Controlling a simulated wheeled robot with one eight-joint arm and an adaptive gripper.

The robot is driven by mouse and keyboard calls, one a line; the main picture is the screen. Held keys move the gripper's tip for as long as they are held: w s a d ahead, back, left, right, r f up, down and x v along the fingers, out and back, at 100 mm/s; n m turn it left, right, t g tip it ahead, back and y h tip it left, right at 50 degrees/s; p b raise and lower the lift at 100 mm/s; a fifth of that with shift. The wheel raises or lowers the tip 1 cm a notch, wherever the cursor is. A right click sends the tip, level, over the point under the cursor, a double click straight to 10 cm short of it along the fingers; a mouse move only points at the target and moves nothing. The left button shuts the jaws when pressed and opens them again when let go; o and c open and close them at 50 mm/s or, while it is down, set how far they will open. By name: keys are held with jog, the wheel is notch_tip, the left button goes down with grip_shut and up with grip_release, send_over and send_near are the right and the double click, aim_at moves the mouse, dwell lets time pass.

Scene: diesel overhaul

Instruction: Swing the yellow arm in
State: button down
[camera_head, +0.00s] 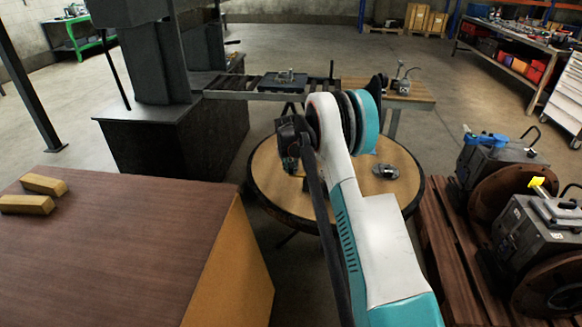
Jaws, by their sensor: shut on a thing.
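No long yellow arm shows clearly. A small bright yellow piece (537,182) stands up from the grey machine unit at the right; I cannot tell whether it belongs to the yellow arm. My white and teal arm reaches up from the bottom over the round table. The dark end of it, my gripper (289,150), is at the table's left part, partly hidden by my own arm links. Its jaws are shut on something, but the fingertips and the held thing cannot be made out. It is far from the yellow piece.
The round table (266,182) holds a small metal part (385,171). A brown bench (110,240) with wooden blocks (40,185) is at left. A dark press (170,125) stands behind it. Grey units (520,225) sit on a pallet (450,262) at right.

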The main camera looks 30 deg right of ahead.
dwell(0.4)
jog(key=c, duration=1.5)
grip_release()
jog(key=v, duration=1.2)
